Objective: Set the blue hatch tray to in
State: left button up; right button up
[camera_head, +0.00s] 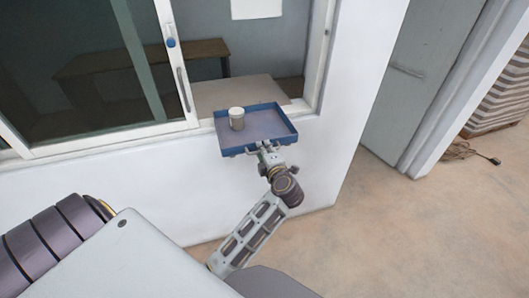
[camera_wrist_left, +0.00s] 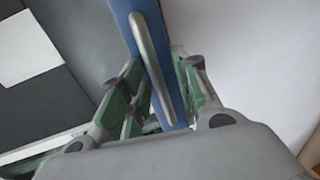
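The blue hatch tray (camera_head: 283,119) sits at the hatch opening and juts out from the wall on my side. A white cup (camera_head: 237,119) stands on it, towards its left side. My left gripper (camera_head: 266,149) is at the tray's front edge. In the left wrist view the tray's blue front wall (camera_wrist_left: 173,95) and its silver handle (camera_wrist_left: 152,60) lie between the green fingers of my left gripper (camera_wrist_left: 158,75). The fingers stand apart on either side of the handle, with gaps showing, so it looks open. My right gripper is not in view.
A sliding glass window (camera_head: 185,85) stands left of the tray, with a brown bench (camera_head: 140,60) behind it. White wall (camera_head: 345,130) surrounds the hatch. A grey door (camera_head: 410,75) is at the right, with clear floor (camera_head: 400,240) before it and a cable (camera_head: 465,152) further right.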

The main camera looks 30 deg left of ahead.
pick_arm(q)
grip_shut()
dwell(0.5)
